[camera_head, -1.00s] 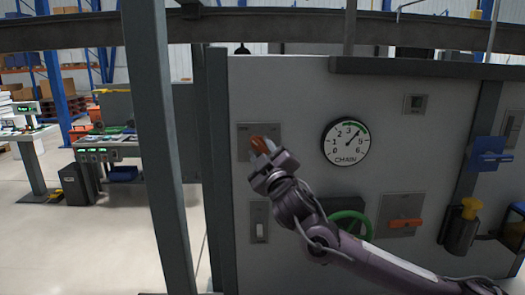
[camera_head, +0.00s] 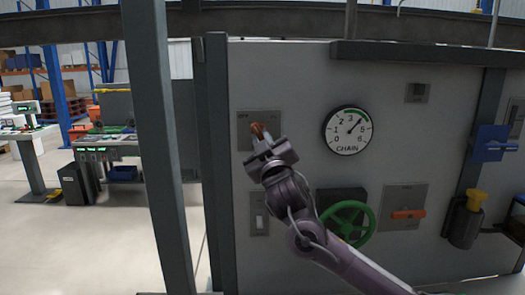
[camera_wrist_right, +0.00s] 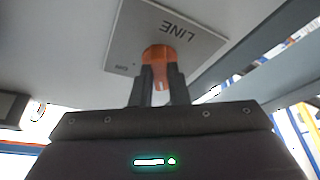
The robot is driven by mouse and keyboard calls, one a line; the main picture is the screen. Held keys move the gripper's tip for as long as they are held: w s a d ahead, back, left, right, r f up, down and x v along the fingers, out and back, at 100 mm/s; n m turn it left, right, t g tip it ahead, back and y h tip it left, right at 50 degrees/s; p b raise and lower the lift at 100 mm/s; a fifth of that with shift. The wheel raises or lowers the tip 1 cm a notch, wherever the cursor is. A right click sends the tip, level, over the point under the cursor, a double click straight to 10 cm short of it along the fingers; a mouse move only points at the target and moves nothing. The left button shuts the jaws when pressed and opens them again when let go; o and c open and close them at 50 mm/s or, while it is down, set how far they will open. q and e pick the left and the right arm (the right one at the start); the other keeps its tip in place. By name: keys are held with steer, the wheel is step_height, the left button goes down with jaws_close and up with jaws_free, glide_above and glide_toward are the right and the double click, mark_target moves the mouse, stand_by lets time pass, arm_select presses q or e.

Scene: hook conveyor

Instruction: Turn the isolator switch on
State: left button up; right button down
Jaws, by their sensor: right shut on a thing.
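The switch plate (camera_head: 272,119) is a grey square on the upper left of the panel, with small lettering at its upper left. Its orange handle (camera_head: 257,129) stands out from the plate, partly hidden by my right gripper (camera_head: 263,139). In the right wrist view the plate (camera_wrist_right: 200,33) reads LINE, with a small mark that looks like ON near one corner. There the dark fingers of my right gripper (camera_wrist_right: 160,82) are shut on the orange handle (camera_wrist_right: 159,53), one on each side. My left gripper is not in view.
A CHAIN gauge (camera_head: 348,131) is to the right of the plate. Below are a white rocker switch (camera_head: 260,222), a green handwheel (camera_head: 362,213) and another plate with an orange handle (camera_head: 408,214). A grey post (camera_head: 160,150) stands to the left.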

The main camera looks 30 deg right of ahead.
steer(key=m+h+b, duration=0.1)
steer(key=m, duration=0.1)
steer(key=m+h+b, duration=0.1)
steer(key=m+b, duration=0.1)
steer(key=m, duration=0.1)
steer(key=m+g+h+b, duration=0.1)
steer(key=m+h, duration=0.1)
steer(key=m, duration=0.1)
steer(key=shift+w+a+f+b, duration=0.2)
steer(key=shift+a+f+b, duration=0.05)
steer(key=shift+a+b, duration=0.05)
steer(key=shift+w+a+r+m+g+h+b, duration=0.1)
steer(key=shift+m+g+h, duration=0.75)
steer(key=shift+m, duration=1.45)
steer(key=shift+a+r+m+g+h+b, duration=0.1)
steer(key=shift+m+g+h, duration=0.75)
steer(key=shift+m, duration=1.45)
steer(key=shift+w+a+r+m+g+h+b, duration=0.1)
steer(key=shift+m+g+h, duration=0.75)
steer(key=shift+m, duration=1.45)
steer(key=shift+g+y, duration=0.25)
steer(key=c, duration=1.4)
jaws_free()
steer(key=shift+s, duration=0.1)
